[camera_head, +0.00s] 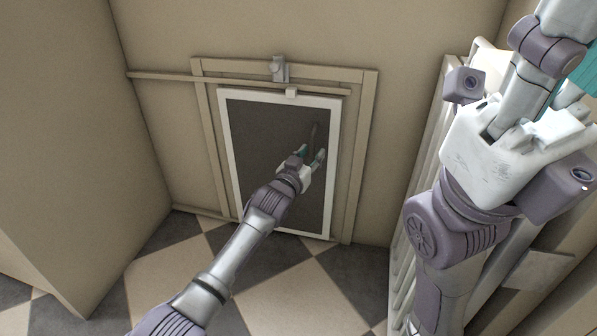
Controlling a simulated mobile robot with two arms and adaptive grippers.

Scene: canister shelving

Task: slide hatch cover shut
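The hatch cover (270,125) is a dark upright panel with a white border. It stands inside a beige frame (362,130) on the wall, below a horizontal rail (165,77). A thin upright handle (313,134) is on the right part of its dark face. My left gripper (311,153) is in front of the cover, with its fingers apart just at the handle's lower end. Whether they touch the handle I cannot tell. My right arm fills the right side of the view, folded upward. Its teal part (582,74) is cut by the right edge, and its finger state does not show clearly.
A small grey bracket (279,68) sits on the frame's top. A plain beige block (70,130) stands at the left. A pale ribbed panel (405,255) stands at the right, partly behind my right arm. The checkered floor (275,285) below the hatch is clear.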

